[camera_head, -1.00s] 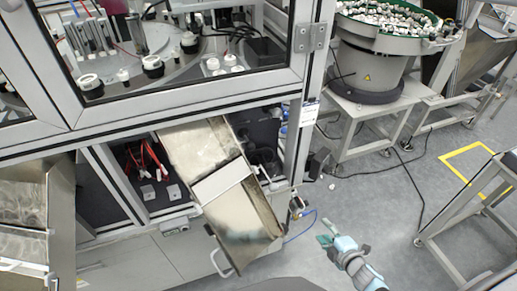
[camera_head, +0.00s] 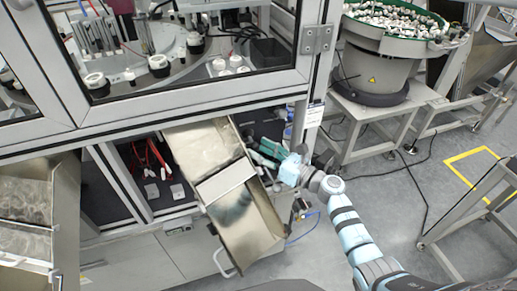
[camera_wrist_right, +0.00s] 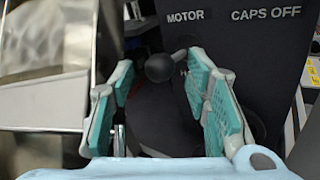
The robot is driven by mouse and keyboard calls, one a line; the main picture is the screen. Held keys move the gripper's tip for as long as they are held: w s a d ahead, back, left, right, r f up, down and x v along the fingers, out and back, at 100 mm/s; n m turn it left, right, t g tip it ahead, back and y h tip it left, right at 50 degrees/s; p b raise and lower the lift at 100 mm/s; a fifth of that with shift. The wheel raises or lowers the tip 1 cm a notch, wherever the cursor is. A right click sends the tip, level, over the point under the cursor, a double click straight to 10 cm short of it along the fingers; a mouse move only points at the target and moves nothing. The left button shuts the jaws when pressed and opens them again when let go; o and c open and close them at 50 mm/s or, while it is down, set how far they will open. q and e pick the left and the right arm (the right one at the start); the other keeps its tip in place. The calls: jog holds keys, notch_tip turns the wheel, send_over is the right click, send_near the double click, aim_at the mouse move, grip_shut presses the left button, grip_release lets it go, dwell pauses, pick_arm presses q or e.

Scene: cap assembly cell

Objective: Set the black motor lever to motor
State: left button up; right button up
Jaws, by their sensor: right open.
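The black motor lever (camera_wrist_right: 160,67) shows in the right wrist view as a round ball knob in front of a dark panel (camera_wrist_right: 245,50). The panel carries the white words MOTOR, just above and right of the knob, and CAPS OFF further right. My right gripper (camera_head: 264,151), with green pads, is open in the machine's lower opening, right of the metal chute. In the wrist view its fingers (camera_wrist_right: 158,76) stand either side of the knob, closer to it on the right. I cannot tell whether they touch it. In the head view I cannot make out the lever. My left gripper is not in view.
The slanted metal chute (camera_head: 240,221) lies close left of my right gripper and also fills the left of the wrist view (camera_wrist_right: 45,100). The machine's frame post (camera_head: 301,120) stands just right of the gripper. A bowl feeder (camera_head: 380,70) stands behind right.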

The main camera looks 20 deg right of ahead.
jog(key=shift+w+a, duration=0.35)
jog(key=shift+w, duration=0.1)
jog(key=shift+c, duration=0.4)
grip_shut()
